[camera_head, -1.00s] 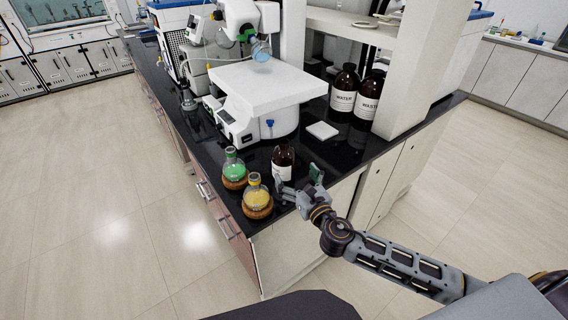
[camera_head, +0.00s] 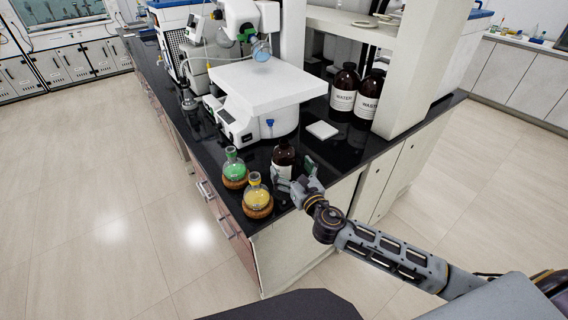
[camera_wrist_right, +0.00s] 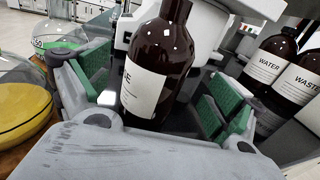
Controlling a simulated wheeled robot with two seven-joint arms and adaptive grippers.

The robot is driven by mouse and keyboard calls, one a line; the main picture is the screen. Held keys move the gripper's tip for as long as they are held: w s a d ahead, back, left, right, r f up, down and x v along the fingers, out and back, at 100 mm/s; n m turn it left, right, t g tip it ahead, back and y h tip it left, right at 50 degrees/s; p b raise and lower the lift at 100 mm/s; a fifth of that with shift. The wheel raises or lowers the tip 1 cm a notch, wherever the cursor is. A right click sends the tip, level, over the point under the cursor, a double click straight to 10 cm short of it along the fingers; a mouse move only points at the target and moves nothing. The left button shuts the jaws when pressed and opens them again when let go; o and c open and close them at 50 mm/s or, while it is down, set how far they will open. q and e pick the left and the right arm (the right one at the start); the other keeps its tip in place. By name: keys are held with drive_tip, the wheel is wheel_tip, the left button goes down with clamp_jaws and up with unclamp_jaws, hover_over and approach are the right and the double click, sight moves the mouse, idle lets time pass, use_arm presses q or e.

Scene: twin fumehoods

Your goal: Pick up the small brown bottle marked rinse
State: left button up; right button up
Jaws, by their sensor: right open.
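The small brown bottle (camera_head: 283,157) stands upright near the front corner of the black bench top, right of the two flasks. In the right wrist view the brown bottle (camera_wrist_right: 158,62) stands between the green finger pads, with a white label partly readable, ending in "E". My right gripper (camera_head: 294,176) is open around the bottle; in the wrist view the gripper (camera_wrist_right: 160,95) shows a gap between the bottle and the right pad. The left pad is close to the bottle; I cannot tell if it touches. My left gripper is not in view.
A green flask (camera_head: 234,167) and a yellow flask (camera_head: 256,193) on cork rings stand close left of the bottle. Larger bottles marked WATER (camera_head: 343,91) and WASTE (camera_head: 367,97) stand behind right. A white instrument (camera_head: 268,88) stands behind.

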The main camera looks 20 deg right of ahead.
sight(285, 159)
drive_tip(key=shift+w+a+r, duration=0.15)
drive_tip(key=shift+w+r, duration=0.05)
drive_tip(key=shift+w, duration=0.35)
drive_tip(key=shift+w+r, duration=0.1)
drive_tip(key=shift+w, duration=0.3)
drive_tip(key=shift+w+a+r+p, duration=0.1)
drive_tip(key=shift+w+a+p, duration=0.05)
drive_tip(key=shift+w+p, duration=0.2)
drive_tip(key=shift+w+a, duration=0.1)
drive_tip(key=shift+w, duration=0.95)
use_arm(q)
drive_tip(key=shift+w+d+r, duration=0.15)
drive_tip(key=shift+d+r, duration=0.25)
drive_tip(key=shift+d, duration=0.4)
